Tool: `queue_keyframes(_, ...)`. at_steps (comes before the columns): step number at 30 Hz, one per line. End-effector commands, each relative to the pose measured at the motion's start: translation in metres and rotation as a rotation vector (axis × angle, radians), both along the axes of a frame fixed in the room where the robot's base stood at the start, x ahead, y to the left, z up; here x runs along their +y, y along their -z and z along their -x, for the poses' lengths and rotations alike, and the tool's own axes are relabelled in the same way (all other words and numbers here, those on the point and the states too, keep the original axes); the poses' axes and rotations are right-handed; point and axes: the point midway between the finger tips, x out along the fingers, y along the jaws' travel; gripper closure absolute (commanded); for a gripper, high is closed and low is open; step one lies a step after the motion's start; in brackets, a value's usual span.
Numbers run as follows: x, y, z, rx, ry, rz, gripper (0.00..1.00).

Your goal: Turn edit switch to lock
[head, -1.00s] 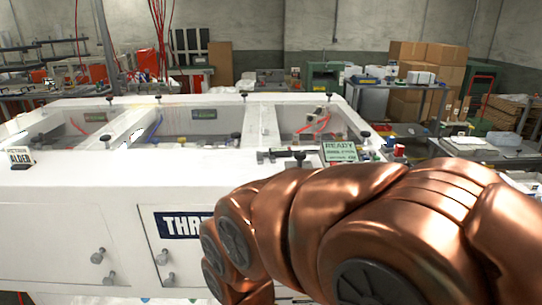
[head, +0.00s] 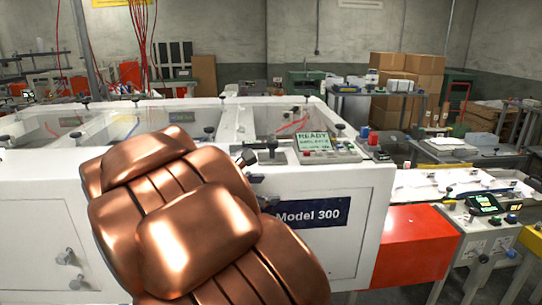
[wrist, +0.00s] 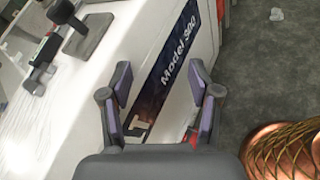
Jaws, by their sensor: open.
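I cannot pick out a switch with a readable edit or lock label. A control panel with a green READY display (head: 313,142) sits on top of the white machine in the head view. A black lever-like part (head: 265,152) stands just left of it. The wrist view shows black handle-like parts (wrist: 90,36) at the upper left. My gripper (wrist: 160,82) is open and empty, over the machine's side with the blue "Model 300" label (wrist: 172,62). The fingers are apart from the black parts.
The white machine (head: 345,215) fills the middle, with a red box (head: 415,245) at its right end. A second control panel with a lit display (head: 487,203) stands farther right. Shelves and cardboard boxes (head: 400,75) stand behind.

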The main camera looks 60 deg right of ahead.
Motion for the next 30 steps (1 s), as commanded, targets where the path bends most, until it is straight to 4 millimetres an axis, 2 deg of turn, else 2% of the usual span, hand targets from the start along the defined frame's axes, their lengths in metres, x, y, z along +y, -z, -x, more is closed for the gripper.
queue_keyframes(1, -0.017, -0.003, -0.013, 0.086, -0.037, 0.059, 0.38)
queue_keyframes(3, -0.035, -0.021, -0.031, 0.192, -0.09, 0.137, 0.38)
queue_keyframes(6, -0.052, -0.038, -0.053, 0.322, -0.142, 0.22, 0.38)
queue_keyframes(10, -0.063, -0.052, -0.07, 0.424, -0.179, 0.285, 0.38)
queue_keyframes(17, -0.079, -0.06, -0.075, 0.463, -0.192, 0.308, 0.38)
queue_keyframes(24, -0.114, -0.059, -0.071, 0.459, -0.191, 0.305, 0.38)
queue_keyframes(30, -0.135, -0.059, -0.068, 0.458, -0.19, 0.306, 0.38)
